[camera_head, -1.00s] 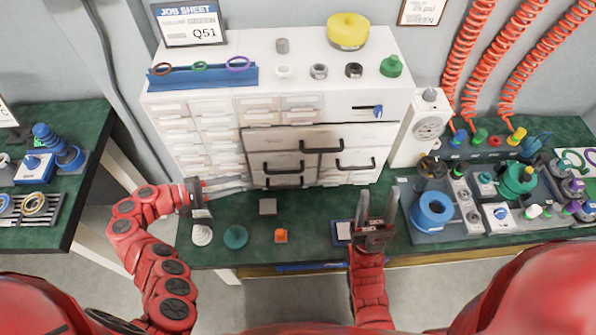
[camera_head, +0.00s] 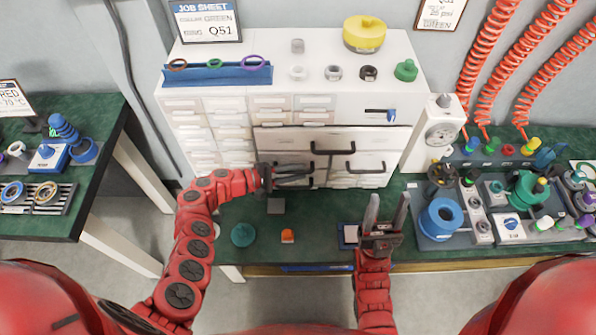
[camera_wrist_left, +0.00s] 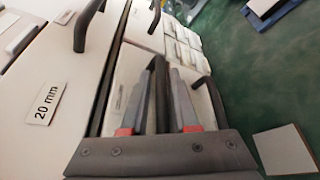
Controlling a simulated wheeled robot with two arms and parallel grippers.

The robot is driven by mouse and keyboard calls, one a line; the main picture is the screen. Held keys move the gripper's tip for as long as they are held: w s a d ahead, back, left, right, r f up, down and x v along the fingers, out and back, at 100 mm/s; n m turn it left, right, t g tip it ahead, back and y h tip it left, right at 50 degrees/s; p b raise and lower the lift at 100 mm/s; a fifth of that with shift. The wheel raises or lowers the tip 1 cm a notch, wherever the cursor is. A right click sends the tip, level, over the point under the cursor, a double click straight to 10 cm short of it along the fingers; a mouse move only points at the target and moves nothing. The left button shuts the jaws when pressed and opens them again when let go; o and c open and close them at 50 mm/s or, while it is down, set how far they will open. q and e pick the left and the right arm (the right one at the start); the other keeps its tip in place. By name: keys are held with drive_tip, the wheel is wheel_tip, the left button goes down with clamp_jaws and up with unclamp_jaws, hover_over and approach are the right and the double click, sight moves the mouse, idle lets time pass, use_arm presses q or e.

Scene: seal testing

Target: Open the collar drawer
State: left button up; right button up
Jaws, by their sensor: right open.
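The white cabinet (camera_head: 245,105) has a wide drawer (camera_head: 290,141) with a black handle and two smaller handled drawers below it. No readable label shows which is the collar drawer. My left gripper (camera_head: 298,174) is at the lower left drawer, partly hiding its front and handle. In the left wrist view its two fingers (camera_wrist_left: 160,95) are apart, with a dark handle bar between them. Whether they touch the bar I cannot tell. A "20 mm" label (camera_wrist_left: 48,104) is on a neighbouring front. My right gripper (camera_head: 384,218) is open and empty above the bench front.
A teal disc (camera_head: 243,235), an orange block (camera_head: 288,236) and a grey square (camera_head: 275,206) lie on the green bench before the cabinet. A gauge box (camera_head: 440,135) and a fixture with a blue ring (camera_head: 440,219) stand to the right.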

use_arm(q)
drive_tip(key=shift+d+f, duration=0.1)
drive_tip(key=shift+d, duration=0.2)
drive_tip(key=shift+c, duration=0.2)
clamp_jaws()
idle(1.1)
